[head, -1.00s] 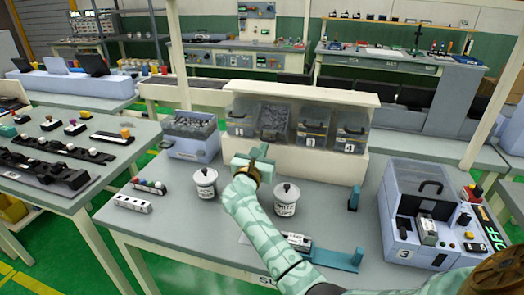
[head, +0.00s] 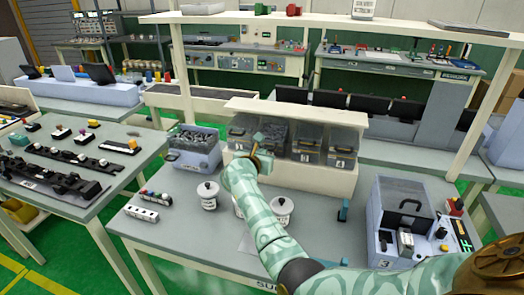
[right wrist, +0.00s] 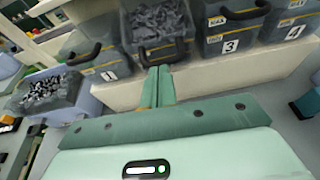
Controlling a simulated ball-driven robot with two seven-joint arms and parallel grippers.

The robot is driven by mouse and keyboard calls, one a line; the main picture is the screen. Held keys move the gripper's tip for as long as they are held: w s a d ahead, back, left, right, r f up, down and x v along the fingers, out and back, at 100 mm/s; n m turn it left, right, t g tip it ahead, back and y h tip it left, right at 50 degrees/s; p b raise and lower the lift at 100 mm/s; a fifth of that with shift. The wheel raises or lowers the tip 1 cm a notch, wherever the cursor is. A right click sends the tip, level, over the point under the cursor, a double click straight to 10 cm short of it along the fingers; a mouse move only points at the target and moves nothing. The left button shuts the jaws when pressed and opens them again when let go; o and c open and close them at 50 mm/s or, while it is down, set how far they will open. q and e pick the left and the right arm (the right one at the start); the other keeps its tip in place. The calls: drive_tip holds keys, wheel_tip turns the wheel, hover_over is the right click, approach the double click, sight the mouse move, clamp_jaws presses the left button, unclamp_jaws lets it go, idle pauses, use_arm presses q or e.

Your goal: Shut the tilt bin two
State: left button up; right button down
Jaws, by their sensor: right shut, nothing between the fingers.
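The tilt bin two (right wrist: 157,28) is a clear grey bin with a dark handle, in the rack between bins one and three. In the right wrist view it leans out, and the grey clips inside show through its open top. In the head view my right gripper hides part of it. My right gripper (right wrist: 158,72) is shut and empty, its fingertips just in front of the lower front of bin two; I cannot tell whether they touch. It also shows in the head view (head: 262,138). My left gripper is out of view.
Bins one (right wrist: 100,62), three (right wrist: 232,30) and four (right wrist: 292,22) sit beside it in the cream rack (head: 310,178). An open blue box of clips (head: 193,150) stands left of the rack. White lidded pots (head: 208,196) stand on the grey table in front.

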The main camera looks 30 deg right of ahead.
sight(267, 141)
drive_tip(key=shift+w+d+r+g+y+p, duration=0.2)
drive_tip(key=shift+d+r+g+y+p, duration=0.1)
drive_tip(key=shift+r+p, duration=0.2)
drive_tip(key=shift+w+d+r+g+y+p, duration=0.2)
drive_tip(key=shift+r+y+p, duration=0.1)
drive_tip(key=shift+r+p, duration=0.15)
drive_tip(key=shift+w+d+y, duration=0.1)
drive_tip(key=shift+w+y, duration=0.1)
drive_tip(key=shift+y, duration=0.1)
drive_tip(key=shift+w+d+r+g, duration=0.1)
drive_tip(key=shift+d+g, duration=0.05)
drive_tip(key=shift+g, duration=0.25)
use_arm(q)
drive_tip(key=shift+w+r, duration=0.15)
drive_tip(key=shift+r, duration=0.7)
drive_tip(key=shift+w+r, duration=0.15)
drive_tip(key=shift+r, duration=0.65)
use_arm(e)
drive_tip(key=shift+w+d+r, duration=0.2)
drive_tip(key=shift+w+d, duration=0.15)
drive_tip(key=shift+d, duration=0.05)
